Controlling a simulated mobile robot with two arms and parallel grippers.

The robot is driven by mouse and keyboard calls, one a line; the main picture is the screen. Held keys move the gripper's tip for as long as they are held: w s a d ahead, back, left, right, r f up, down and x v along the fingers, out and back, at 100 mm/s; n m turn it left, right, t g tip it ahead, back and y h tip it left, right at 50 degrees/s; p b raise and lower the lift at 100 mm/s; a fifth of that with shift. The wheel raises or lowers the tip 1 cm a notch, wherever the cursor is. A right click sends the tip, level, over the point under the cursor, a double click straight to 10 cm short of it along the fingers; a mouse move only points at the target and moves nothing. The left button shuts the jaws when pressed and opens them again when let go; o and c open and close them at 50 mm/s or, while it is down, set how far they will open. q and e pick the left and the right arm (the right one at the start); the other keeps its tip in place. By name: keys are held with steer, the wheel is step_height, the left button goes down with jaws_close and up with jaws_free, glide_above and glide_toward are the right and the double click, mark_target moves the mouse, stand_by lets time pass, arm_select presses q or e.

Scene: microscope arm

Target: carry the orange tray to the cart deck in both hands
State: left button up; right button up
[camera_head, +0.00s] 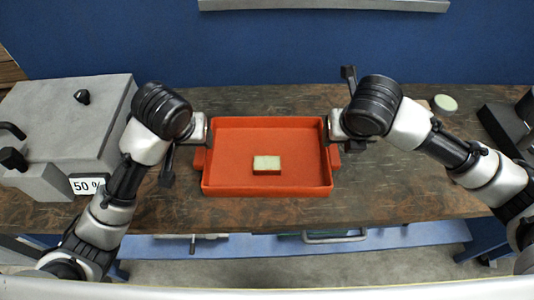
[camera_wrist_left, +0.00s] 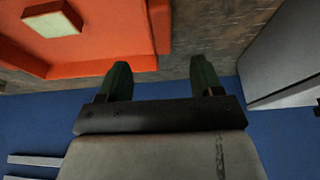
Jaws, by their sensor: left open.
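The orange tray (camera_head: 222,180) lies flat on the brown tabletop, with a small pale-topped block (camera_head: 267,162) inside it. My left gripper (camera_head: 204,136) is at the tray's left side, its fingertips partly hidden by the wrist. In the left wrist view the two dark fingers (camera_wrist_left: 160,72) stand apart, close to the tray's side (camera_wrist_left: 112,38) and its handle; I cannot tell whether they touch. My right gripper (camera_head: 334,135) is at the tray's right side by the other handle; its fingers are too hidden to judge. No cart deck is recognisable.
A grey box (camera_head: 60,115) with a "50 %" label stands left on the worn brown table (camera_head: 265,103). A small pale round item (camera_head: 445,103) and a dark device (camera_head: 505,130) are at the right. A blue wall (camera_head: 290,50) is behind. A blue lower shelf (camera_head: 400,236) shows below.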

mark_target(202, 150)
arm_select(q)
steer(key=shift+f, duration=0.1)
arm_select(e)
steer(key=shift+f, duration=0.1)
arm_select(q)
steer(key=shift+w+d+f, duration=0.2)
steer(key=shift+w+f, duration=0.1)
steer(key=shift+f, duration=0.05)
arm_select(e)
steer(key=shift+w+f, duration=0.25)
steer(key=shift+f, duration=0.2)
arm_select(q)
steer(key=x, duration=1)
steer(key=shift+s+a, duration=0.15)
steer(key=shift+a, duration=0.05)
arm_select(e)
steer(key=x, duration=0.9)
steer(key=shift+w+f, duration=0.15)
steer(key=shift+f, duration=0.2)
arm_select(q)
jaws_close()
arm_select(e)
jaws_close()
arm_select(q)
steer(key=shift+r, duration=0.1)
arm_select(e)
steer(key=shift+r, duration=0.15)
